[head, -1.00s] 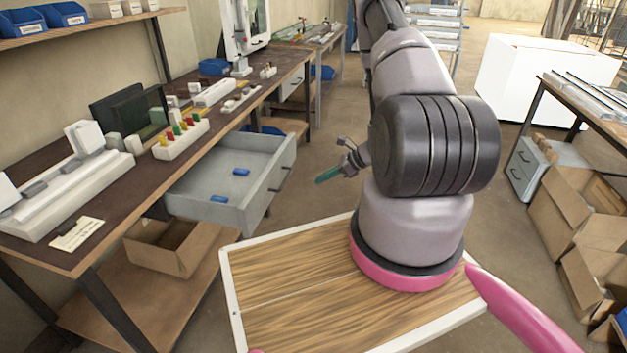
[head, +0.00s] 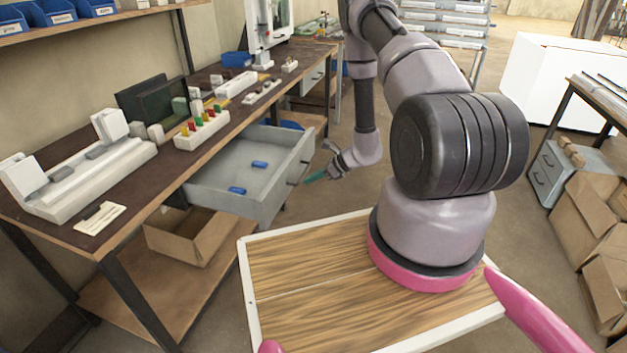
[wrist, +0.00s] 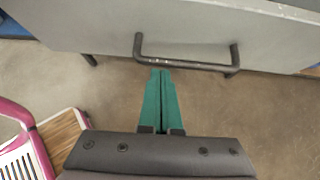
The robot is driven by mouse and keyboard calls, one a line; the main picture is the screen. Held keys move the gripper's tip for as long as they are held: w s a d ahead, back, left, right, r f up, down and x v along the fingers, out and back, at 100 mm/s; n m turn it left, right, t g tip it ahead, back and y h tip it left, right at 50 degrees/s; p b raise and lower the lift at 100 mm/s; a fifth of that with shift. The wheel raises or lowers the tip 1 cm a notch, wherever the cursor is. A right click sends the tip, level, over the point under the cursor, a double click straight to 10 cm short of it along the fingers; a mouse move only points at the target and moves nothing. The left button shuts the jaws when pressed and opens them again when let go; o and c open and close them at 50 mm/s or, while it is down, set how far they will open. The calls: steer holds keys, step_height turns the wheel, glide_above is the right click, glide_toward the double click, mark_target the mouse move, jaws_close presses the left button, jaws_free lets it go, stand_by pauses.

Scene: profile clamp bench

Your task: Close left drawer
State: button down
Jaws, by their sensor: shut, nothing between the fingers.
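The left drawer (head: 231,203) is grey and stands pulled out from under the bench's dark top, with blue pieces (head: 259,164) lying in it. Its dark bar handle (head: 303,170) is on the front face. In the wrist view the drawer front (wrist: 190,22) fills the top, with the handle (wrist: 185,64) across it. My gripper (head: 309,178) has green fingers. In the wrist view the fingers (wrist: 160,72) are together and empty, their tips close under the handle. I cannot tell whether they touch it.
The workbench top (head: 150,185) holds a white fixture (head: 85,175) and a block with coloured pegs (head: 201,128). An open cardboard box (head: 190,237) sits on the shelf below the drawer. A white box (head: 560,80) and a side bench stand at the right. Floor in front of the drawer is clear.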

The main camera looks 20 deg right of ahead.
glide_above(240, 175)
steer(key=shift+s+d, duration=0.15)
steer(key=shift+s, duration=0.05)
stand_by(0.4)
steer(key=shift+w+a+r, duration=0.1)
steer(key=shift+a+r, duration=0.05)
steer(key=shift+a, duration=0.1)
steer(key=shift+d, duration=0.1)
